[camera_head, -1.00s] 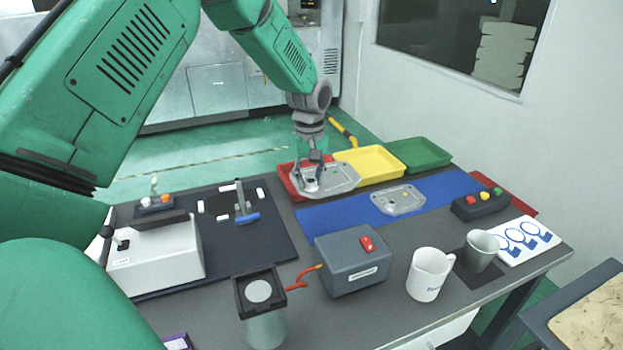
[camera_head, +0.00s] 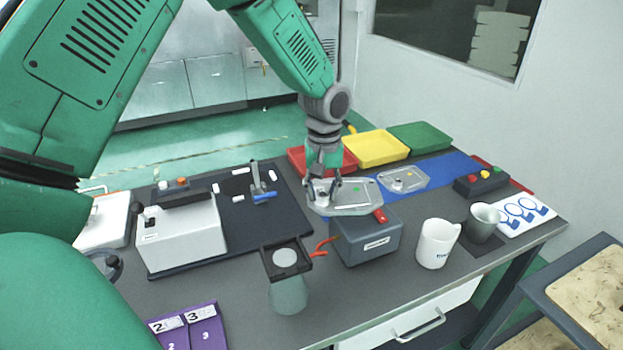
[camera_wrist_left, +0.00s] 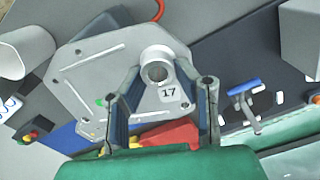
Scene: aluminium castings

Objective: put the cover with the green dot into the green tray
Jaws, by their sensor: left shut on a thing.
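My left gripper (camera_head: 322,188) is shut on a grey metal cover (camera_head: 350,203) with a green dot, gripping it at its round boss. It holds the cover in the air, behind and partly over the grey box with the red switch. In the left wrist view the cover (camera_wrist_left: 112,62) shows the boss between the fingers, a label "17" and the green dot at its edge. The green tray (camera_head: 420,137) is at the back right of the table, apart from the cover, and looks empty. My right gripper is not in view.
A second cover (camera_head: 391,183), with a yellow-orange dot, lies on the blue mat (camera_head: 446,168). The yellow tray (camera_head: 376,147) and red tray (camera_head: 349,159) stand left of the green one. The grey box (camera_head: 366,244), a white mug (camera_head: 436,245) and a grey cup (camera_head: 482,224) stand in front.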

